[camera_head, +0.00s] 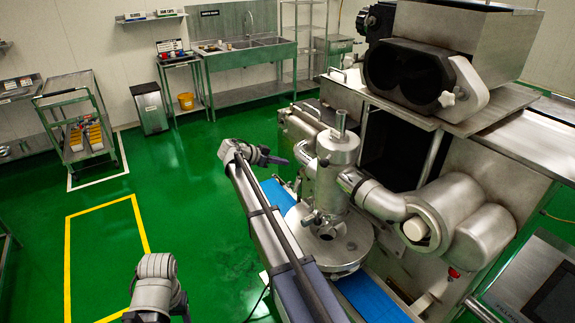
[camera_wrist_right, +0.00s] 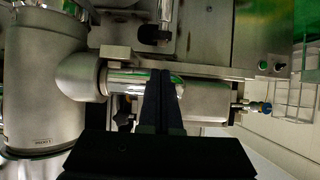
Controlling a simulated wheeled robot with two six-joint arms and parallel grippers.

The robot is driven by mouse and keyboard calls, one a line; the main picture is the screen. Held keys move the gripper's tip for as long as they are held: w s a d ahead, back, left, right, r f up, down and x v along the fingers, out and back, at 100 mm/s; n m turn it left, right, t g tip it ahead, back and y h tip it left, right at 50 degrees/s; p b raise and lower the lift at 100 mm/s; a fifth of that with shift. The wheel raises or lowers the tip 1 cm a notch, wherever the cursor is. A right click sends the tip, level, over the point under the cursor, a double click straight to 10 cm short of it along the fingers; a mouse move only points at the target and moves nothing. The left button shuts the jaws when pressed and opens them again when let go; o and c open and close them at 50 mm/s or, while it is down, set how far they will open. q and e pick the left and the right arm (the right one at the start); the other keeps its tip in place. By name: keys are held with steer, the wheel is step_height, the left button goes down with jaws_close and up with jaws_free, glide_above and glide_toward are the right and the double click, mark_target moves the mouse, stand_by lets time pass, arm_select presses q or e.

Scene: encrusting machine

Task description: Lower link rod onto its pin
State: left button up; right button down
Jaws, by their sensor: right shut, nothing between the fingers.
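My right gripper (camera_head: 284,161) is beside the upright steel cylinder (camera_head: 338,150) of the machine, on its left side. In the right wrist view its two dark fingers (camera_wrist_right: 163,76) are together, with nothing between them. A flat steel bar (camera_wrist_right: 215,71), which looks like the link rod, runs crosswise just beyond the fingertips. I cannot tell whether they touch it. A polished round tube (camera_wrist_right: 127,80) lies behind the fingers. I cannot make out the pin or whether the bar sits on it. My left gripper is not in view; only part of my left arm shows at the bottom.
The encrusting machine (camera_head: 455,215) fills the right side, with a round steel base plate (camera_head: 345,250) above a blue conveyor belt (camera_head: 365,298). A trolley (camera_head: 68,90) and a sink bench (camera_head: 225,62) stand farther back.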

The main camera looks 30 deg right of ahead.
steer(key=b, duration=0.3)
glide_above(297, 182)
step_height(297, 182, down, 4)
steer(key=shift+w+d+f+b, duration=0.2)
steer(key=shift+d+b, duration=0.05)
steer(key=shift+b, duration=0.05)
steer(key=f+b, duration=0.2)
steer(key=b, duration=0.1)
steer(key=a+f+h+b, duration=0.1)
steer(key=f+b, duration=0.1)
steer(key=b, duration=0.2)
steer(key=a+f+h+b, duration=0.1)
steer(key=f+b, duration=0.1)
steer(key=b, duration=0.2)
steer(key=shift+s+f, duration=0.1)
steer(key=shift+f, duration=0.05)
steer(key=shift+a+f+b, duration=0.1)
steer(key=shift+f+b, duration=0.25)
steer(key=shift+f, duration=0.05)
steer(key=shift+s+a, duration=0.1)
steer(key=shift+s, duration=0.05)
steer(key=shift+s+a, duration=0.1)
steer(key=shift+a, duration=0.05)
